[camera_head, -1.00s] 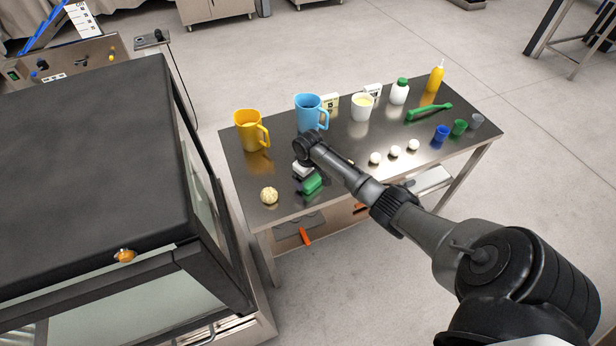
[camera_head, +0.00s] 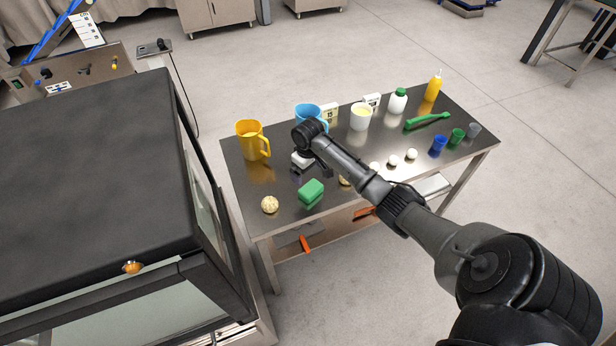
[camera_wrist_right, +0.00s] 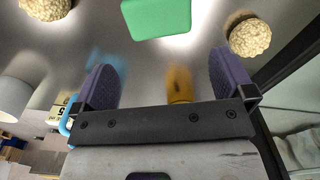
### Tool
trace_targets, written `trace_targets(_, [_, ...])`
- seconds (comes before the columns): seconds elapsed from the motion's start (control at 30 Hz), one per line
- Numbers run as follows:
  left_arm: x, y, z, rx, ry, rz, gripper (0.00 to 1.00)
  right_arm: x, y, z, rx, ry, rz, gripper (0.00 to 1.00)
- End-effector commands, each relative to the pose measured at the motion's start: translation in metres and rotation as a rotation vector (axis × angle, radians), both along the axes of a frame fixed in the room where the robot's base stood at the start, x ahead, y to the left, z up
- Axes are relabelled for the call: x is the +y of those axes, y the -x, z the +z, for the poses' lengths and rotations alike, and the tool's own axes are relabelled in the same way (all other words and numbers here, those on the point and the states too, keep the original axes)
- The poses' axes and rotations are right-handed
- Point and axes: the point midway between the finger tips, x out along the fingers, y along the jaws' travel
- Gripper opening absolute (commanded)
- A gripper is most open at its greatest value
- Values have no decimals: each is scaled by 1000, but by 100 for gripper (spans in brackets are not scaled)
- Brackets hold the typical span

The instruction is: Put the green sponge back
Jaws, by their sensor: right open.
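The green sponge (camera_head: 311,193) lies on the dark tabletop near the front left edge, right of a dough ball. It also shows at the top of the right wrist view (camera_wrist_right: 157,15), beyond the fingertips. My right gripper (camera_wrist_right: 162,75) is open with nothing between its two fingers. In the head view the right gripper (camera_head: 302,162) is behind the sponge, apart from it, and partly hidden by my arm. My left gripper is not in view.
A lumpy dough ball (camera_head: 269,205) sits left of the sponge. A yellow jug (camera_head: 250,141) and a blue jug (camera_head: 307,113) stand behind. White balls (camera_head: 392,160), small cups (camera_head: 438,146) and a green tool (camera_head: 426,121) are on the right. A large dark machine (camera_head: 90,170) stands left.

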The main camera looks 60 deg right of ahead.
Motion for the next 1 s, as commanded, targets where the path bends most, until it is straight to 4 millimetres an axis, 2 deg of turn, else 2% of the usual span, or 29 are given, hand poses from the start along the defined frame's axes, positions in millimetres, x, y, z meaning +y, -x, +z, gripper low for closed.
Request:
trace_targets(0.03, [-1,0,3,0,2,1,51,0,0,9,-2,0,0,100])
trace_targets(0.2, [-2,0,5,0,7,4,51,0,-1,24,-2,-1,1,100])
trace_targets(0.27, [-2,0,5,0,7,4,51,3,1,24,0,2,7,100])
trace_targets(0.37, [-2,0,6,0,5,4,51,23,9,11,6,20,48,100])
trace_targets(0.47, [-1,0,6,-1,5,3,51,65,29,-17,6,52,134,100])
trace_targets(0.53, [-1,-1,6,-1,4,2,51,105,53,-40,-7,74,210,100])
trace_targets(0.6, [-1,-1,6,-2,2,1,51,149,82,-57,-31,86,282,100])
trace_targets(0.7, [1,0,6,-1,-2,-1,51,206,127,-67,-82,87,361,100])
trace_targets(0.83, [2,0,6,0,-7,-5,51,265,182,-58,-161,72,413,100])
trace_targets(0.9, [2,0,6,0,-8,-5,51,287,207,-47,-199,63,422,100])
trace_targets(1.0, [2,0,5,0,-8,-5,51,309,234,-30,-248,51,419,100])
